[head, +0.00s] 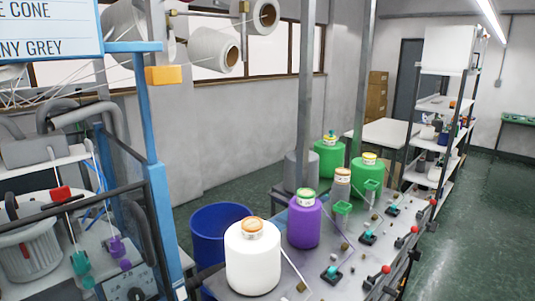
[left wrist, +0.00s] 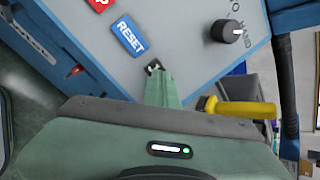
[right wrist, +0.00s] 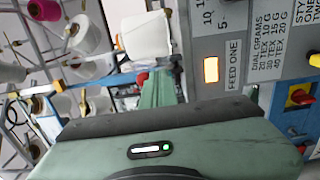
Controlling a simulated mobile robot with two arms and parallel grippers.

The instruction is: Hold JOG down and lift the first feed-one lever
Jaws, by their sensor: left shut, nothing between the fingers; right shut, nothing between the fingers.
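My left gripper (left wrist: 155,72) is shut and empty, its tips close to a grey control panel (left wrist: 190,45) below a blue RESET button (left wrist: 128,38). I read no JOG label; a button under the fingertips would be hidden. My right gripper (right wrist: 160,78) is shut and empty, beside a grey panel marked FEED ONE (right wrist: 232,65) with a lit amber window. A red knob (right wrist: 142,78), possibly a feed-one lever's end, shows partly behind its fingers; I cannot tell if they touch. In the head view, red-knobbed levers (head: 385,269) line the bench edge. Neither gripper shows in the head view.
A red button (left wrist: 98,4) and a black dial (left wrist: 228,32) sit near my left gripper. A yellow-handled tool (left wrist: 240,108) is right of it. A white cone (right wrist: 147,38) stands behind my right fingers.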

